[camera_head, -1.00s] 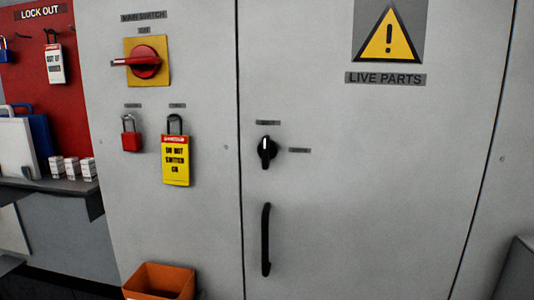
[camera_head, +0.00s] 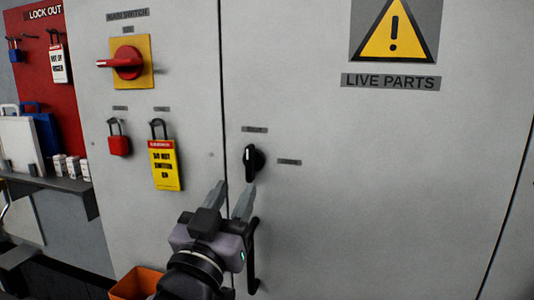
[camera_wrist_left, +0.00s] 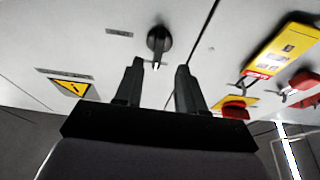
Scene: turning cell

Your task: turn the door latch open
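The black door latch (camera_head: 250,163) is a small knob on the grey cabinet door, its handle pointing roughly upright with a white mark. It also shows in the left wrist view (camera_wrist_left: 158,40), just beyond my fingertips. My left gripper (camera_head: 232,190) comes up from below, its two fingers apart and empty. In the head view the right fingertip is just below the latch and the left one lies left of it near the door seam. I cannot tell whether the fingers touch the door. My right gripper is not in view.
A black door handle (camera_head: 253,265) is below the latch, partly behind my left gripper. To the left are a red main switch (camera_head: 128,62), a red padlock (camera_head: 119,145) and a yellow tag (camera_head: 164,165). An orange bin (camera_head: 137,283) stands below.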

